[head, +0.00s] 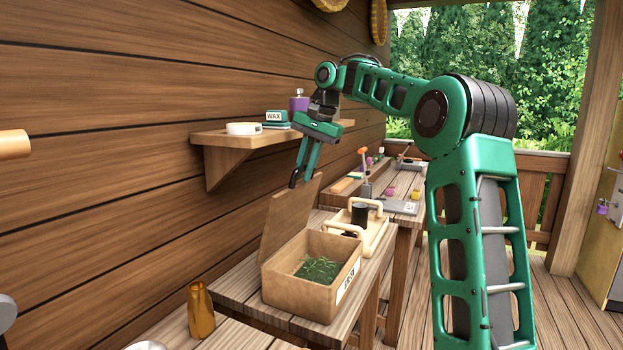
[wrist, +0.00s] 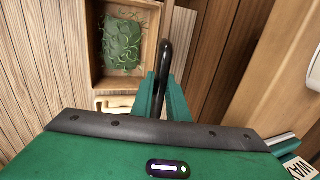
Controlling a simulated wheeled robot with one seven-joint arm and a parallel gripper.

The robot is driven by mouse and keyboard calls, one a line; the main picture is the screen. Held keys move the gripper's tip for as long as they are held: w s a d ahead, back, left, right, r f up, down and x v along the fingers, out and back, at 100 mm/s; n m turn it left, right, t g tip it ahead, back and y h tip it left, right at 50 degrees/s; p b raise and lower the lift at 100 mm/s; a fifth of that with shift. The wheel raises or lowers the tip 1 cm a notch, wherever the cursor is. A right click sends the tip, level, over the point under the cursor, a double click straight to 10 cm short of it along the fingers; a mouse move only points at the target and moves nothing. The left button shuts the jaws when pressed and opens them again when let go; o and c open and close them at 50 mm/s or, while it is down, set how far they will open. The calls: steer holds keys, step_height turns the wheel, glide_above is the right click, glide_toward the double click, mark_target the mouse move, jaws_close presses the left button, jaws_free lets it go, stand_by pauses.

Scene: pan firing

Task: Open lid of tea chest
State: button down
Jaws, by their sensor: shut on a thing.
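The tea chest (head: 310,291) is an open-topped wooden box with a label on its front, standing on the slatted table. Green leaves (head: 318,269) lie inside it; they also show in the wrist view (wrist: 124,42). Its lid (head: 289,217) stands raised, roughly upright, along the wall side of the box. My gripper (head: 297,178) is at the lid's upper part, on its wall side. It is shut on a black curved handle (wrist: 165,62), which shows between the fingers in the wrist view. Where the handle joins the lid is not clear.
A wall shelf (head: 245,138) with a WAX box (head: 277,117) is close to my gripper. A tray with handles (head: 375,232) stands behind the chest. The plank wall is close on the left.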

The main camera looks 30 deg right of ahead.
steer(key=shift+w+a+r, duration=0.1)
steer(key=shift+w+a, duration=0.3)
steer(key=shift+w, duration=0.1)
steer(key=c, duration=1.7)
jaws_free()
steer(key=shift+s, duration=0.1)
steer(key=v, duration=1)
steer(key=shift+r, duration=0.4)
